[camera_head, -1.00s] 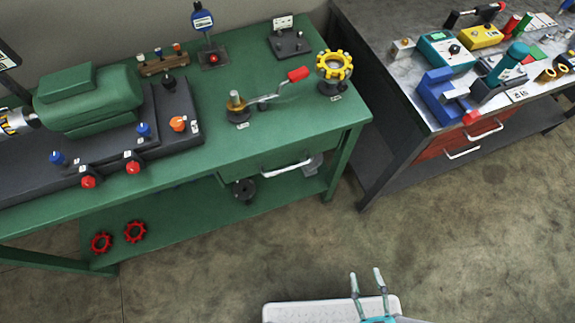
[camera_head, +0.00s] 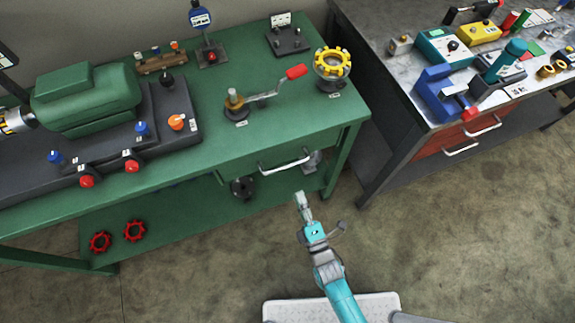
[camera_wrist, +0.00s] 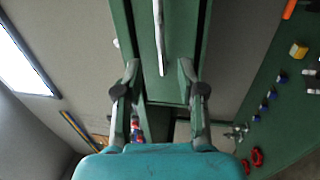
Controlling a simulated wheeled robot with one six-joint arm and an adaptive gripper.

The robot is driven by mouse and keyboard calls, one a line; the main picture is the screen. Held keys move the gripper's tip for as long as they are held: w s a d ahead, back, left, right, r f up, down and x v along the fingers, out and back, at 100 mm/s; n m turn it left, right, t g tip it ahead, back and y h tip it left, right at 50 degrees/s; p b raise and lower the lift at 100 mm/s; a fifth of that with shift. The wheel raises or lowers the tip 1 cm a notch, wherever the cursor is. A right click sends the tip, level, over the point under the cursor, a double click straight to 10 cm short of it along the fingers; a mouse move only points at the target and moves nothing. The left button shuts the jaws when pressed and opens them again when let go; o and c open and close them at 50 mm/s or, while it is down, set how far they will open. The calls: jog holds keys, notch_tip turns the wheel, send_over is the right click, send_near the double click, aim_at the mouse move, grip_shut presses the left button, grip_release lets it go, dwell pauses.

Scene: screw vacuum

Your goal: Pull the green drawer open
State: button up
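The green drawer (camera_head: 284,154) sits under the top of the green workbench and looks closed. Its pale bar handle (camera_head: 286,163) runs across its front. My gripper (camera_head: 302,200) is in front of the drawer, a little below the handle in the head view. In the wrist view my gripper (camera_wrist: 158,70) is open, its two fingers wide apart. The handle (camera_wrist: 159,36) shows ahead between the fingers, lined up lengthwise with them, on the green drawer front (camera_wrist: 176,84). Nothing is held. I cannot tell the exact gap to the handle.
The green workbench (camera_head: 225,140) carries a motor, a crank with a red grip (camera_head: 296,72) and a yellow handwheel (camera_head: 332,62). Its lower shelf (camera_head: 190,215) holds red handwheels. A grey bench (camera_head: 385,120) with red drawers stands at the right. The floor in front is clear.

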aim_at(286, 166)
jog(key=x, duration=1.1)
jog(key=shift+w+a, duration=0.1)
jog(key=shift+a, duration=0.1)
grip_shut()
